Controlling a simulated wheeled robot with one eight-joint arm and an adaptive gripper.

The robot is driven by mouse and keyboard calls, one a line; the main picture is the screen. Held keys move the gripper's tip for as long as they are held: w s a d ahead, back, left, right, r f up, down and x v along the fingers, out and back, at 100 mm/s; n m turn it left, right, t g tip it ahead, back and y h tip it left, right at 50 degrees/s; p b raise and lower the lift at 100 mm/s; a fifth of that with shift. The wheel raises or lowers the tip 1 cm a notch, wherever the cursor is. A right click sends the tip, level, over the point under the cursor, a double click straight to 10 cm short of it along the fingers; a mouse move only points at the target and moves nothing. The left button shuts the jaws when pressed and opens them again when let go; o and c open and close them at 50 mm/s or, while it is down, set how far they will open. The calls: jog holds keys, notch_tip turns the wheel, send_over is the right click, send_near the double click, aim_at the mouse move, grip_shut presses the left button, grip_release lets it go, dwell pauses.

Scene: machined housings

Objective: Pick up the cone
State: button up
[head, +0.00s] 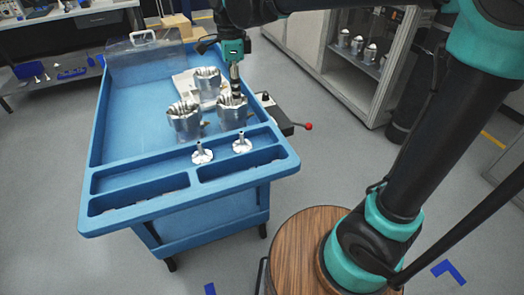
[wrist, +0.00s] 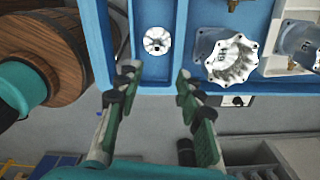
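Two small pale cone-like parts, each with a round flanged base and an upright stem, stand at the cart's front; I take these as the cones. One cone (head: 202,153) is at left, the other (head: 242,143) at right. The wrist view shows one cone (wrist: 157,41) from above, beyond and between my fingertips. My gripper (wrist: 157,78) is open and empty, its fingers spread near the cart's edge. In the head view my gripper (head: 236,92) points down near the right housing, partly hiding it; its fingers are too small to judge there.
Metal housings stand behind the cones: left (head: 184,120), right (head: 232,113) and rear (head: 207,82). The blue cart (head: 120,135) has raised rims and front compartments. A control box (head: 275,115) with a red-tipped lever is at its right. The cart's left side is clear.

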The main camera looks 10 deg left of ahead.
aim_at(241, 132)
jog(key=f, duration=1.2)
jog(key=shift+s+d+f, duration=0.1)
jog(key=shift+s+d, duration=0.2)
jog(key=shift+w+d+f, duration=0.1)
jog(key=shift+w+f, duration=0.05)
jog(key=shift+f, duration=1.15)
jog(key=shift+w+f, duration=0.1)
jog(key=shift+f, duration=1.2)
jog(key=shift+c, duration=0.4)
grip_shut()
